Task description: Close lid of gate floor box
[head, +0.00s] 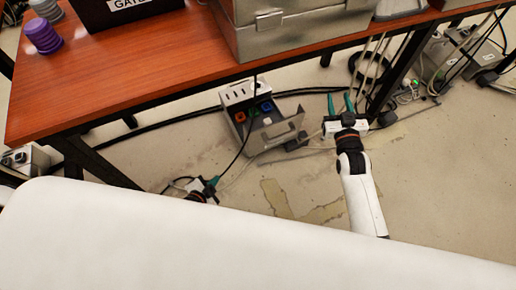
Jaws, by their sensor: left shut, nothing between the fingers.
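The gate floor box (239,118) is a small grey box on the floor under the wooden table. My white body part hides most of the left arm.
The table (120,75) overhangs the box and carries a metal case (290,40), purple cylinders (42,35) and a dark sign box (128,8). Black and grey cables (180,119) run across the floor around the box.

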